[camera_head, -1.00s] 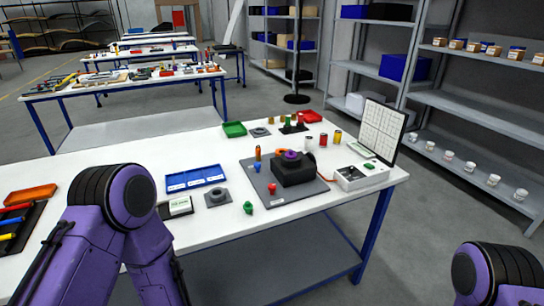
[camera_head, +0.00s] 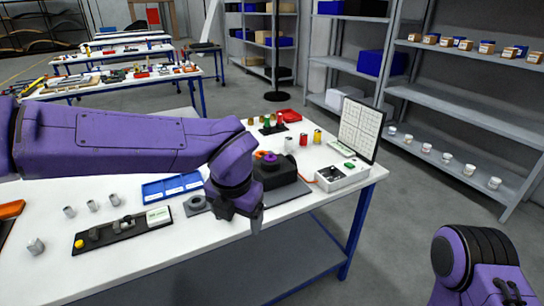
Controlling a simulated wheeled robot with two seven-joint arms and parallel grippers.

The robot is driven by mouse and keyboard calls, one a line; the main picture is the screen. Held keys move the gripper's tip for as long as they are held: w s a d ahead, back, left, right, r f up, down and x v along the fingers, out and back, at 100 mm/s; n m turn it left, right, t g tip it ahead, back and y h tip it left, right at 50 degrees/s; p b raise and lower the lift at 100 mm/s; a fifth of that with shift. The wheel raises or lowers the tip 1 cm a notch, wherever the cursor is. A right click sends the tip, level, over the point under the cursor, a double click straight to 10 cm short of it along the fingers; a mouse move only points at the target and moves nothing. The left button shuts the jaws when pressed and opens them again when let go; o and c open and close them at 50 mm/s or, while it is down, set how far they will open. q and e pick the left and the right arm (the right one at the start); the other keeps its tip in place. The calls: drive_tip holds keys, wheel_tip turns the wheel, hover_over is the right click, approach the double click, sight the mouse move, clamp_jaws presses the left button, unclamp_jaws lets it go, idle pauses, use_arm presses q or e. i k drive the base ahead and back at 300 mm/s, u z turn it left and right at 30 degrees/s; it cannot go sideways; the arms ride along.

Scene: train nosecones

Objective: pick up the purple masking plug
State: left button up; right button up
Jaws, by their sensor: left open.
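The purple masking plug (camera_head: 270,157) is a small purple ring-like piece. It sits on top of the black block (camera_head: 284,182) on the white table (camera_head: 215,252). My left gripper (camera_head: 241,214) points down near the table's front edge, to the left of the block and nearer to me than the plug. It is open, and I see nothing between its fingers. The gripper and wrist hide the block's left side and part of the mat around it. Of my right arm only a purple and black joint shows at the lower right; its gripper is not in view.
A blue tray (camera_head: 172,187) and a grey ring piece (camera_head: 196,204) lie left of the gripper. A black strip with a yellow knob (camera_head: 123,229) and several grey cylinders lie further left. A white box (camera_head: 343,176) and an upright panel (camera_head: 358,130) stand at right.

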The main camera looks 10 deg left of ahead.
sight(270, 158)
drive_tip(key=i, duration=1.35)
